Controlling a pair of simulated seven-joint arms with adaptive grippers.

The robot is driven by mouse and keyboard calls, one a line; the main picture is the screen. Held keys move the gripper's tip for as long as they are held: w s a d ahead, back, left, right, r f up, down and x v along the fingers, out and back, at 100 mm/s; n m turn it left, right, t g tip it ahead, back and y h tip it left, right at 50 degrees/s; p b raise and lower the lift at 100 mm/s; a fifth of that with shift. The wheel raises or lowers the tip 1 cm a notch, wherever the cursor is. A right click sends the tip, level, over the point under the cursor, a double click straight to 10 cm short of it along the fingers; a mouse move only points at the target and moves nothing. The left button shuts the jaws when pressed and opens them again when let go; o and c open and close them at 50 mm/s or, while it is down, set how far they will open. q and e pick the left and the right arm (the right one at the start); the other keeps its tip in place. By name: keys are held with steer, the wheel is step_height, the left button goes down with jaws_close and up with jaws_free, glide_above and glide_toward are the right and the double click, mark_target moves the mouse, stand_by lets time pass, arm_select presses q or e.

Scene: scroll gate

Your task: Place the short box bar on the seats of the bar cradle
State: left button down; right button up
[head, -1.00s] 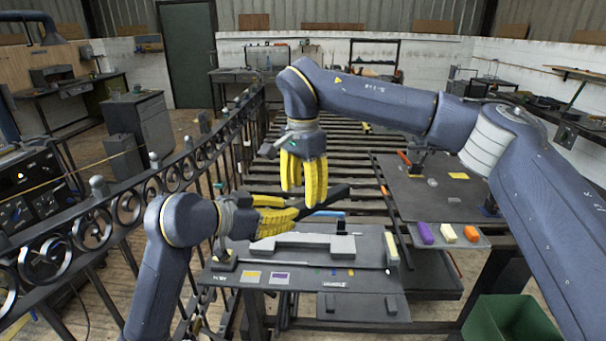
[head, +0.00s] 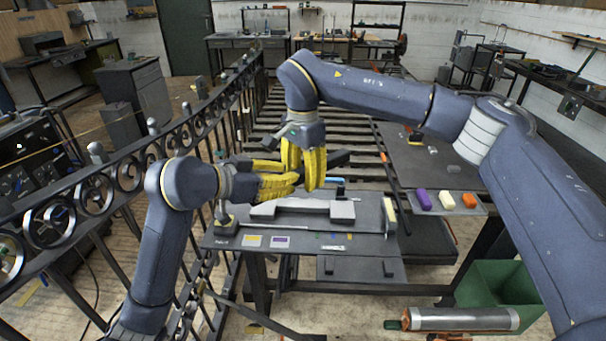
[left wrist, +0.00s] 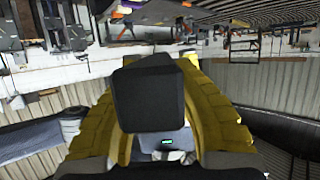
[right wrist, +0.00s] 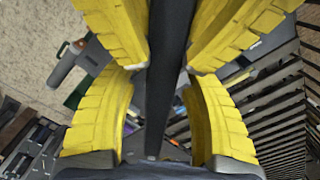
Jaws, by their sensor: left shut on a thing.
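My left gripper (head: 294,182) is shut on the short box bar (head: 340,158), a dark straight bar held above the bench. The bar's square end (left wrist: 150,95) faces the camera in the left wrist view. My right gripper (head: 305,184) points down around the bar. In the right wrist view the bar (right wrist: 165,100) runs between its fingers (right wrist: 158,80) with gaps on both sides, so it is open.
The bench (head: 300,240) carries small coloured labels and a cream upright block (head: 389,210). A tray (head: 452,210) with purple, cream and orange blocks lies to the right. A scroll railing (head: 110,185) runs along the left. A green bin (head: 505,290) and metal cylinder (head: 462,319) are lower right.

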arm_select(q)
steer(key=shift+r, duration=0.1)
arm_select(e)
jaws_close()
arm_select(q)
steer(key=c, duration=1.1)
jaws_free()
